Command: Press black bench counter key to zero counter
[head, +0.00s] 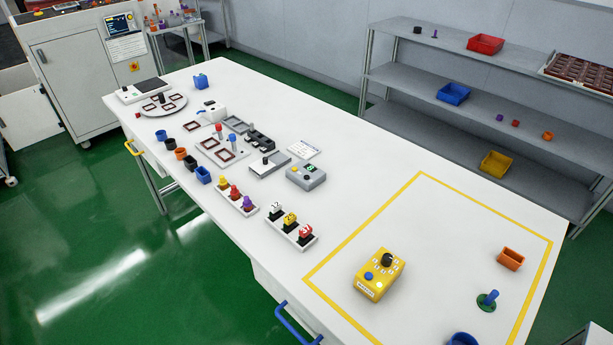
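A small grey box (306,177) with a small dark-and-green patch and a yellow button on top sits near the middle of the white bench (390,160). A yellow box (378,275) with a black knob (387,260) and a blue button stands inside the yellow taped outline at the near right. Its label is not readable. Neither of my grippers shows in the head view.
A blue handle (297,325) sticks out at the front edge. Grey shelves (420,95) stand behind.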

